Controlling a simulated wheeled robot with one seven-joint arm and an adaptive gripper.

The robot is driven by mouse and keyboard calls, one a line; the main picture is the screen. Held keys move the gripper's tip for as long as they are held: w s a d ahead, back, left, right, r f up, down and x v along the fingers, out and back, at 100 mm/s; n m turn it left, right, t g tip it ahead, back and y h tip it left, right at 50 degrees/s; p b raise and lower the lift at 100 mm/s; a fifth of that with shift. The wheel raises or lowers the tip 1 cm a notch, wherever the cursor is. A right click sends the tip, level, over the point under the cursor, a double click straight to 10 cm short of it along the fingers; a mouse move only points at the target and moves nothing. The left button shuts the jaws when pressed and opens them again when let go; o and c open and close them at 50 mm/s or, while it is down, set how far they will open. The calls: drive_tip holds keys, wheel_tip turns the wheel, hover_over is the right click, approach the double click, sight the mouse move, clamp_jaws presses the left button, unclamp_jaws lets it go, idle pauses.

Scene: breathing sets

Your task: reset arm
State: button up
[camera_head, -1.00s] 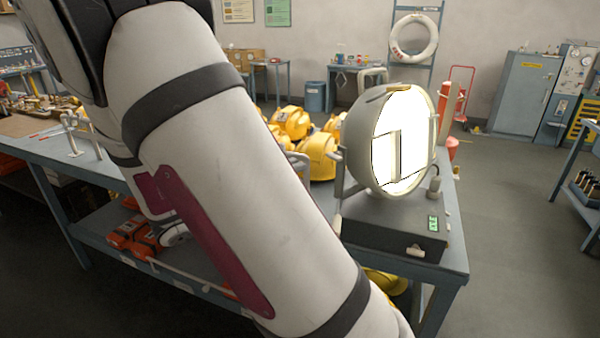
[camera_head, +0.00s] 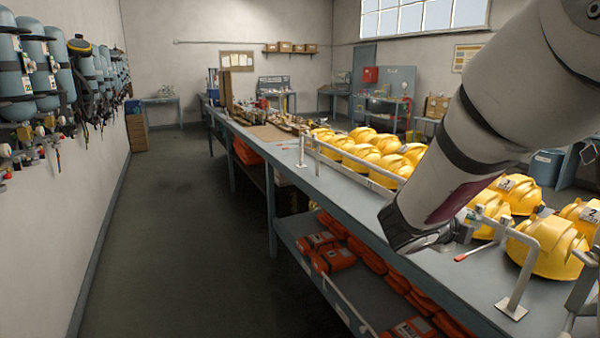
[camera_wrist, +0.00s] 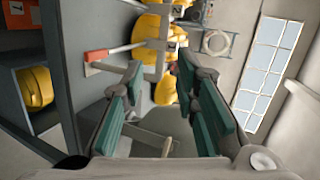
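My gripper (camera_wrist: 160,72) shows in the wrist view, with two dark fingers and teal pads. The fingers stand apart and I see nothing held between them. Yellow helmets and a red-ended bar (camera_wrist: 97,55) show beyond the fingers, and I cannot tell their distance. In the head view my white arm (camera_head: 470,135) comes in from the upper right and bends low over the workbench; I cannot make out the gripper clearly there.
A long blue-grey workbench (camera_head: 345,207) carries several yellow helmets (camera_head: 548,247) and metal rail brackets (camera_head: 524,272). Orange packs (camera_head: 333,257) lie on its lower shelf. Blue cylinders (camera_head: 38,60) hang along the left wall. The floor aisle (camera_head: 180,220) between is clear.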

drive_tip(key=s+a+r+n+t+y, duration=0.1)
drive_tip(key=a+r+n+t+y, duration=0.1)
drive_tip(key=a+r+n+y, duration=0.4)
drive_tip(key=s+a+r+n+t+y, duration=0.1)
drive_tip(key=a+n+t+y, duration=0.1)
drive_tip(key=a+n+y, duration=0.65)
drive_tip(key=s+a+f+n+g+h, duration=0.1)
drive_tip(key=s+n+g, duration=0.2)
drive_tip(key=s+n, duration=0.4)
drive_tip(key=s+a+f+n+g+h, duration=0.1)
drive_tip(key=s+n, duration=0.6)
drive_tip(key=s, duration=0.8)
drive_tip(key=shift+s+a+f+g+h, duration=0.3)
drive_tip(key=shift+a+f+g, duration=0.25)
drive_tip(key=shift+g, duration=0.35)
